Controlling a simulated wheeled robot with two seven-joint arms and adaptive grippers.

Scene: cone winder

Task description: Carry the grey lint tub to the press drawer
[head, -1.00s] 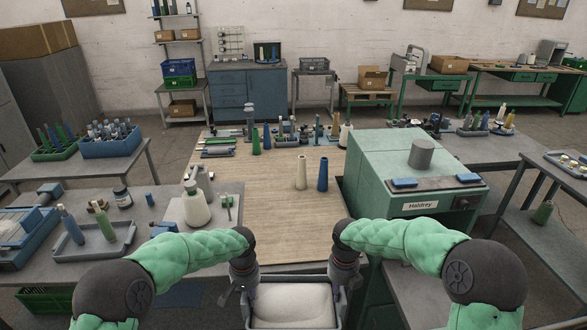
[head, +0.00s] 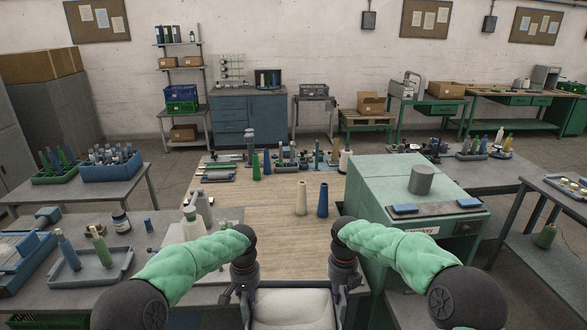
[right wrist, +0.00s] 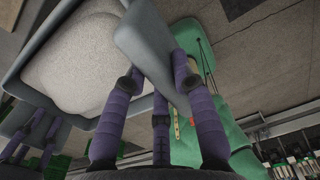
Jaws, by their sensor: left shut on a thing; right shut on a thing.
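The grey lint tub (head: 250,300), filled with pale fluffy lint (head: 292,306), is at the bottom centre of the head view, in front of the wooden table. My left gripper (head: 238,298) is shut on its left side. My right gripper (head: 350,292) is shut on its right side. In the right wrist view the purple fingers of my right gripper (right wrist: 158,80) close over the tub's grey flange (right wrist: 147,42), with the lint beside it. The tub's lower part is hidden in the head view. I cannot make out the press drawer.
A wooden-topped table (head: 265,228) lies ahead, with a cream cone (head: 301,198) and a blue cone (head: 322,200) standing on it. A green machine (head: 375,190) stands on the right. A grey side table (head: 125,265) with a tray is on the left.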

